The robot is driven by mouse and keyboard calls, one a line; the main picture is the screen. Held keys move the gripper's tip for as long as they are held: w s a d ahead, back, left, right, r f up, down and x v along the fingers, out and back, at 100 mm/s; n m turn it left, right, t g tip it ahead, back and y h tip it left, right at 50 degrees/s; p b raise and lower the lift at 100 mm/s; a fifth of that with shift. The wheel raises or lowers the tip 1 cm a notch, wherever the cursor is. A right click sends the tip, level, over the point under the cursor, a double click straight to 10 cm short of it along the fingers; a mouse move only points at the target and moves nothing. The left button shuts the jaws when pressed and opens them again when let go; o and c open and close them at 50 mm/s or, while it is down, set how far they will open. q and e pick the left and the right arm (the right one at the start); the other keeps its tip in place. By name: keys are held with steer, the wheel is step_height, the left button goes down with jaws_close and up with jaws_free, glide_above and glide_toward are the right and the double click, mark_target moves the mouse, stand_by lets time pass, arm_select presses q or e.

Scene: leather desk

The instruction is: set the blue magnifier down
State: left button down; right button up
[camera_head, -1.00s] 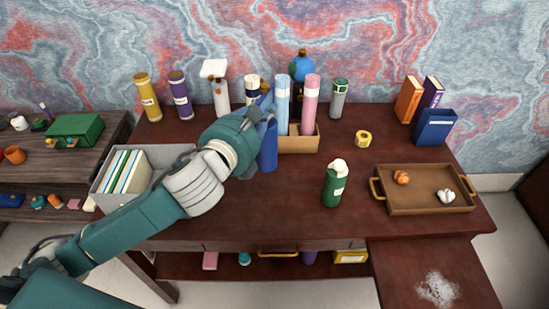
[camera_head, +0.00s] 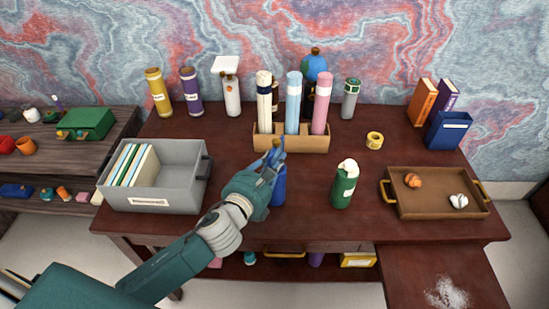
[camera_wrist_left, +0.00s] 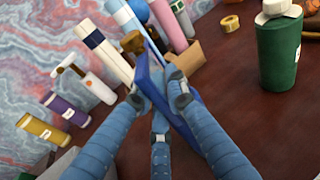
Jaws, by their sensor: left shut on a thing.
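My left gripper (camera_head: 272,168) is shut on the blue magnifier (camera_head: 279,188), over the front middle of the leather desk. The magnifier looks upright in the head view, and my fingers and hand hide part of it. In the left wrist view, the blue magnifier (camera_wrist_left: 152,78) is pinched between the blue fingers of my left gripper (camera_wrist_left: 160,95). I cannot tell whether its lower end touches the desk (camera_head: 400,235). My right gripper is not in view.
A wooden box (camera_head: 292,138) with tall rolls stands behind my gripper. A green bottle (camera_head: 343,188) stands to its right and a grey bin (camera_head: 185,180) with files to its left. A brown tray (camera_head: 440,205) sits farther right. The desk between bottle and magnifier is bare.

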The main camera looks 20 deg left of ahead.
arm_select(q)
steer(key=c, duration=1.7)
jaws_free()
steer(key=shift+c, duration=0.2)
steer(key=shift+s, duration=0.1)
steer(key=b+v, duration=0.2)
steer(key=v, duration=1)
steer(key=shift+d, duration=0.1)
